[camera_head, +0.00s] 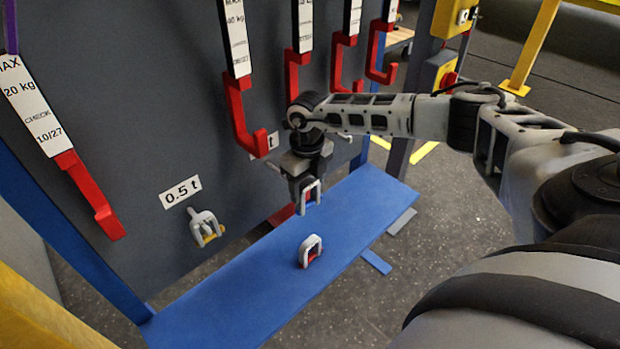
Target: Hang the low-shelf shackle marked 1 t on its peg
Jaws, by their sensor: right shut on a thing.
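My right gripper (308,190) points down over the blue low shelf (225,300), shut on a small grey shackle (317,192) with a blue-purple tint. Its marking cannot be read, and the gripper partly hides it. Another pale shackle with a red pin (311,251) stands on the shelf, nearer to me and apart from the gripper. A shackle with a yellow pin (207,228) hangs on the grey board below the 0.5 t label (180,192). Another label (268,144) is partly hidden, with only a "t" readable. My left gripper is not in view.
Several red hooks (245,120) with white tags stick out from the board (140,110) above the shelf, close to my right wrist. A blue post (70,235) stands at left. Yellow posts (530,45) stand at back right. The shelf's near left part is clear.

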